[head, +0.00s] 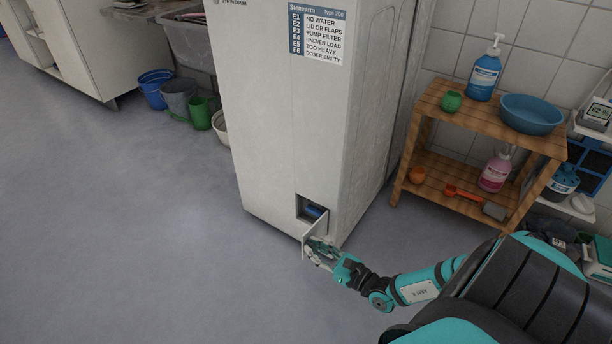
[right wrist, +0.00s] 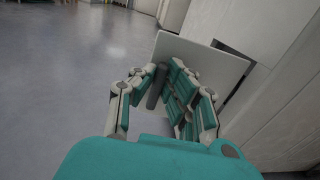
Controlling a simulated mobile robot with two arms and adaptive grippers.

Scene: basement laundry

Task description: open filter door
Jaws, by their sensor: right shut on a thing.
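The white washing machine (head: 285,110) stands upright in the middle of the head view. Low on its front is a square opening with a blue part (head: 314,211) inside. The small filter door (head: 312,227) stands swung out from this opening. In the right wrist view the filter door (right wrist: 203,58) is a pale flat panel, with a dark gap between it and the machine. My right gripper (head: 318,249) is at the door, its fingers (right wrist: 172,88) shut on it. What exactly the fingertips touch is partly hidden. My left gripper is not in view.
A wooden shelf (head: 490,118) with bottles, a blue basin (head: 531,114) and small items stands right of the machine. Several buckets (head: 178,97) stand on the floor at the left. The grey floor (head: 130,230) in front and left of the machine is clear.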

